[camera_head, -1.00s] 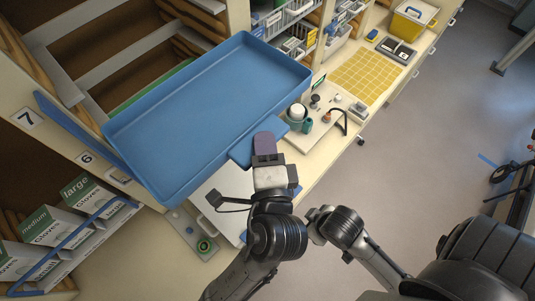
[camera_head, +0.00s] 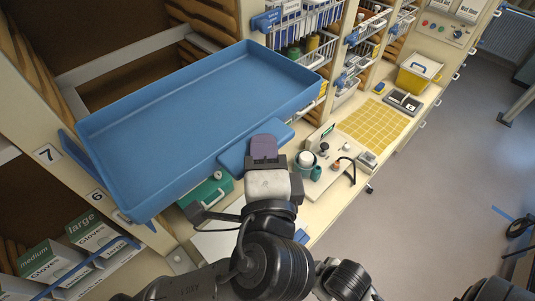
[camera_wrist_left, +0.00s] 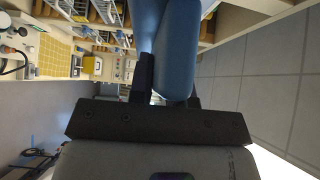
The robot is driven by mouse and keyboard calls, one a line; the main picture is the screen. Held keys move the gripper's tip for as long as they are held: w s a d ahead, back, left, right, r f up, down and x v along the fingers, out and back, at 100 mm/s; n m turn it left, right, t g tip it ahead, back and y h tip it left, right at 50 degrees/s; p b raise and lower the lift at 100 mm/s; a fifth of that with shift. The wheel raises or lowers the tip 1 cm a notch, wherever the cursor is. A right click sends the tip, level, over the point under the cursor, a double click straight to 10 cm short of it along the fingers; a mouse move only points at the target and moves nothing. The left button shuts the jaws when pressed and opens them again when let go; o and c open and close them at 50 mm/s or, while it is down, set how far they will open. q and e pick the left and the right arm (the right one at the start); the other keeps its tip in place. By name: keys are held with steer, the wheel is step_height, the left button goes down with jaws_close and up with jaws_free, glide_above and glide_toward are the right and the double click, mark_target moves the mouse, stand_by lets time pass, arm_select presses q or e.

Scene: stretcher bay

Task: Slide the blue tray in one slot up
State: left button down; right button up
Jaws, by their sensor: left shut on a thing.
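The blue tray (camera_head: 200,120) is a wide, shallow, empty tray at the mouth of the wooden-runner rack on the left. It is roughly level with the labels 7 (camera_head: 48,153) and 6 (camera_head: 97,196). My left gripper (camera_head: 264,150) is shut on the tray's front tab, at the near right side. The wrist view shows the blue part (camera_wrist_left: 180,55) between the two dark fingers (camera_wrist_left: 168,90). I cannot tell whether the tray's edges sit on runners. My right gripper is not in view.
Glove boxes (camera_head: 95,235) stand in the lower left bay. A green case (camera_head: 208,190) shows below the tray. Wire baskets (camera_head: 300,25) hang at the right. The counter holds a yellow grid mat (camera_head: 375,128) and a yellow bin (camera_head: 415,75). Open floor lies right.

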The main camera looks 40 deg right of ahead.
mark_target(176, 84)
arm_select(q)
steer(key=shift+w+a, duration=0.15)
steer(key=shift+w, duration=1)
steer(key=shift+w+a, duration=0.15)
steer(key=shift+w, duration=1)
steer(key=shift+w+a+b, duration=0.15)
steer(key=shift+w, duration=0.65)
steer(key=shift+w+a+b, duration=0.1)
steer(key=shift+w+b, duration=0.05)
steer(key=shift+w, duration=0.6)
steer(key=shift+w+a+f, duration=0.1)
steer(key=shift+w+a, duration=0.1)
steer(key=shift+w, duration=1.05)
steer(key=shift+w+a+f, duration=0.1)
steer(key=shift+w+a, duration=0.05)
steer(key=shift+w, duration=1.1)
steer(key=shift+w+a+f, duration=0.1)
steer(key=shift+w+a, duration=0.1)
steer(key=shift+w, duration=1.55)
steer(key=shift+w+a, duration=0.2)
steer(key=shift+w, duration=1.5)
steer(key=shift+w+a+f+p, duration=0.1)
steer(key=shift+w+a+p, duration=0.1)
steer(key=shift+w, duration=1.1)
steer(key=shift+w+a+f+p, duration=0.1)
steer(key=shift+w+a, duration=0.05)
steer(key=shift+w, duration=1.15)
steer(key=shift+w+a, duration=0.1)
steer(key=shift+w, duration=0.45)
